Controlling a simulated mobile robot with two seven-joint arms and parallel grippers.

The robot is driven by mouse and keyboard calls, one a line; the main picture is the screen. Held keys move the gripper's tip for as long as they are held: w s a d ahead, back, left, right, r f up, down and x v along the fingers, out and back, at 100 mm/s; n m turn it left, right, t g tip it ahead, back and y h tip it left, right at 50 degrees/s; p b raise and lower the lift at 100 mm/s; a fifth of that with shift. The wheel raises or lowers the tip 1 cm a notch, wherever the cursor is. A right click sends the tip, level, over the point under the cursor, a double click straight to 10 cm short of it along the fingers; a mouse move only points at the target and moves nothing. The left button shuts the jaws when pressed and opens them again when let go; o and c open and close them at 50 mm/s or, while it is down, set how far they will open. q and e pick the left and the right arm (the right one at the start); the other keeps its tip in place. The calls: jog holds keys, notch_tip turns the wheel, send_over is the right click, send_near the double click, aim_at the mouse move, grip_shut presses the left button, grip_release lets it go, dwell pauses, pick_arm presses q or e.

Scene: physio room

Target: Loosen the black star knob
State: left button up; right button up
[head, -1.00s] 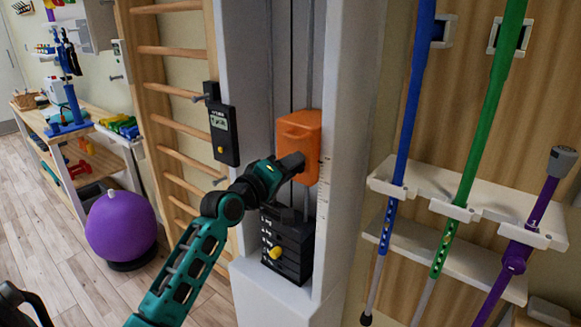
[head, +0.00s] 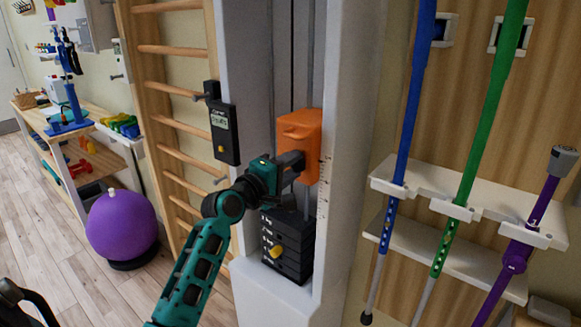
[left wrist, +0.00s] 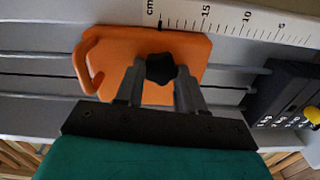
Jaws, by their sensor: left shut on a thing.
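The black star knob (left wrist: 161,68) sits on the face of the orange carriage (left wrist: 120,45), near a printed centimetre scale (left wrist: 230,18). In the left wrist view the knob is between the fingertips of my left gripper (left wrist: 160,80), which is shut on it. In the head view my left gripper (head: 290,165) reaches the lower part of the orange carriage (head: 300,130) from the left and hides the knob. The carriage has an orange hook (left wrist: 88,65) on one side. My right gripper is not in view.
A black weight stack (head: 288,240) with a yellow pin (head: 277,252) is just below the carriage. White uprights (head: 345,150) stand on both sides. Blue (head: 408,100), green (head: 490,110) and purple poles (head: 515,255) hang in a rack at right. A purple ball (head: 121,225) rests at left.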

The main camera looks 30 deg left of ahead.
pick_arm(q)
jog(key=o, duration=1)
jog(key=shift+o, duration=0.2)
jog(key=s+a+b, duration=0.1)
jog(key=s, duration=1.2)
